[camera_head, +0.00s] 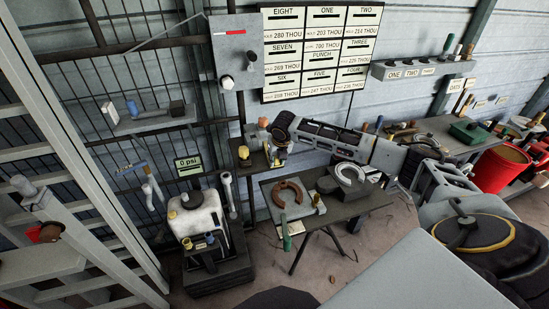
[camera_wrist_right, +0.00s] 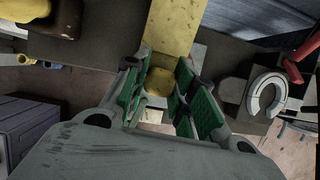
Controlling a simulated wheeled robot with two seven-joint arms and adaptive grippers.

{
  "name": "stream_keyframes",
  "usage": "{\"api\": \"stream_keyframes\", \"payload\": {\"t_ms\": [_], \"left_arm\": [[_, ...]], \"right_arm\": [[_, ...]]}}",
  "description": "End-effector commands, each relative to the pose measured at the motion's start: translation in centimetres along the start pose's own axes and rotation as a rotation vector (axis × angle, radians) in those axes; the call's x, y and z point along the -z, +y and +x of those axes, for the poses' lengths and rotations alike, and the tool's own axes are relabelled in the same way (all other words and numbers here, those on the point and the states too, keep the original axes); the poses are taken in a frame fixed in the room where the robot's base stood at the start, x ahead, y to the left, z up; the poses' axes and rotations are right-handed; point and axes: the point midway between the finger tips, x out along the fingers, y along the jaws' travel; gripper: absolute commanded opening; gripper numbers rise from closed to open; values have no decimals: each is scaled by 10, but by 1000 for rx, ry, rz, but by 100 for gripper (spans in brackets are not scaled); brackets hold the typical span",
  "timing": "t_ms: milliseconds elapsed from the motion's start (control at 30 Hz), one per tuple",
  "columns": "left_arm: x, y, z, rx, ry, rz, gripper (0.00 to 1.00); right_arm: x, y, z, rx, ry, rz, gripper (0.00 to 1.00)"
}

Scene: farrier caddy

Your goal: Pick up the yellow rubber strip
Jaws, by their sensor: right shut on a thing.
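My right gripper (camera_head: 277,146) reaches in from the right, over the small stand at the wall. In the right wrist view its green-padded fingers (camera_wrist_right: 160,87) are closed around a yellow piece (camera_wrist_right: 158,82), which I take to be the yellow rubber strip. A broad yellow band (camera_wrist_right: 174,24) runs up from just beyond the fingers to the top edge; I cannot tell whether it is one with the held piece. In the head view the fingers and the strip are small and partly hidden. My left gripper is in neither view.
A dark table (camera_head: 345,209) with a brown horseshoe (camera_head: 288,192) and a pale horseshoe (camera_head: 351,174) stands below my right arm. A white tank (camera_head: 197,217) stands to the left. A workbench (camera_head: 445,130) and a red bucket (camera_head: 499,169) are at right.

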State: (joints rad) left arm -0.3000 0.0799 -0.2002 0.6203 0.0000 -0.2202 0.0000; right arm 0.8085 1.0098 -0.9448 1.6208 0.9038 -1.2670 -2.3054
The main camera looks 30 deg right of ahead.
Motion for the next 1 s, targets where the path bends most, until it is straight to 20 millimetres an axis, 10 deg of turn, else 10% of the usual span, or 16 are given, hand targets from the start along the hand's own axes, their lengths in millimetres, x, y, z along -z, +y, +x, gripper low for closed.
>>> {"api": "stream_keyframes", "payload": {"t_ms": [1000], "left_arm": [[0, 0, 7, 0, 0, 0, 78]], "right_arm": [[-37, 0, -88, 0, -1, 1, 0]]}}
